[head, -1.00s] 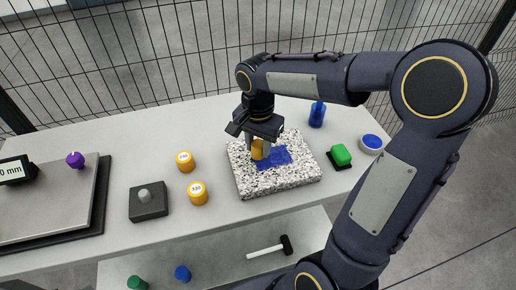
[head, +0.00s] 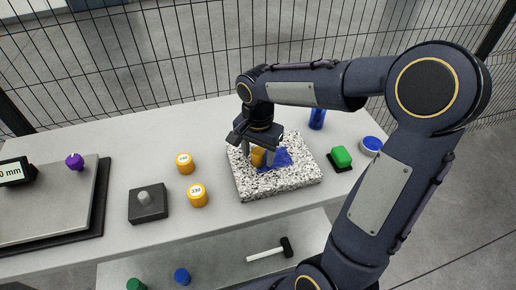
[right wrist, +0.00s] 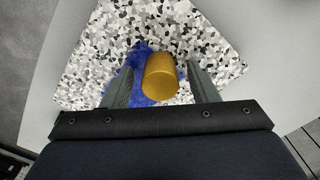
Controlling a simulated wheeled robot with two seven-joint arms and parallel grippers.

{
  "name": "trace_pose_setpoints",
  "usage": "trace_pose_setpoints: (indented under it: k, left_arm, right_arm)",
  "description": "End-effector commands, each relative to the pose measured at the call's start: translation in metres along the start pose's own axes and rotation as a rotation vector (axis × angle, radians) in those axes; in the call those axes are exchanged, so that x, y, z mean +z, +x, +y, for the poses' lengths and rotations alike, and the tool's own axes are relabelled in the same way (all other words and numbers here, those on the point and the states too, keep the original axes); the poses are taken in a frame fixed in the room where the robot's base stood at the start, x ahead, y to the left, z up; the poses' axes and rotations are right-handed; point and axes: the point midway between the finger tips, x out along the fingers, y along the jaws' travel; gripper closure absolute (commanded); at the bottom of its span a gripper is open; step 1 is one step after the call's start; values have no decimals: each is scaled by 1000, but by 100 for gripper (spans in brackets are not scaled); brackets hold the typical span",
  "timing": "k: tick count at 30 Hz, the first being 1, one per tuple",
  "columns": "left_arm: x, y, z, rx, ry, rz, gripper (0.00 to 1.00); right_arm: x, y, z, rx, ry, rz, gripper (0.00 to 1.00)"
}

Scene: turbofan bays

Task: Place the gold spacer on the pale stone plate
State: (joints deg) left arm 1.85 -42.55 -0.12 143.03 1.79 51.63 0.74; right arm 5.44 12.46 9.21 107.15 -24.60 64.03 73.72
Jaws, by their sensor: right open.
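The gold spacer (head: 257,158) is a small gold cylinder. It appears to stand upright on the speckled pale stone plate (head: 300,178), at the left edge of the blue patch (head: 276,160). My right gripper (head: 259,160) reaches down over the plate, with its fingers on either side of the spacer. In the right wrist view the spacer (right wrist: 161,76) sits between the open fingers, with a gap to each; the plate (right wrist: 215,45) is behind it. My left gripper is not in view.
Two yellow labelled cylinders (head: 197,195) and a dark block with a grey peg (head: 149,203) stand left of the plate. A green piece (head: 341,156), a blue bottle (head: 317,116) and a blue-topped round tin (head: 372,145) are to its right. A purple knob (head: 75,161) is far left.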

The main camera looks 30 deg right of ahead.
Motion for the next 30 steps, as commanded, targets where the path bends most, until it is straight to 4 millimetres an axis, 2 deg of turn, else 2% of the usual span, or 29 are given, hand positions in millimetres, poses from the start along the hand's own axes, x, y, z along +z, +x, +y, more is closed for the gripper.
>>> trace_pose_setpoints:
  k: [5, 15, 18, 23, 26, 30]
  left_arm:
    - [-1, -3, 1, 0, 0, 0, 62]
    - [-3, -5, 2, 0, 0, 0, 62]
    - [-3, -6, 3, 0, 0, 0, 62]
    - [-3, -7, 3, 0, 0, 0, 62]
    - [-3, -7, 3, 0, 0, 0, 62]
    - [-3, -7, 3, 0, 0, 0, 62]
  right_arm:
    - [-1, -17, -1, -4, 1, 3, 46]
    - [0, -88, -1, -5, 0, 3, 46]
    - [0, -105, -1, -4, -1, 2, 46]
    - [0, -120, 0, -2, -2, 0, 46]
    - [5, -124, 10, -26, -44, -1, 46]
    - [28, -119, 46, -141, -235, 1, 46]
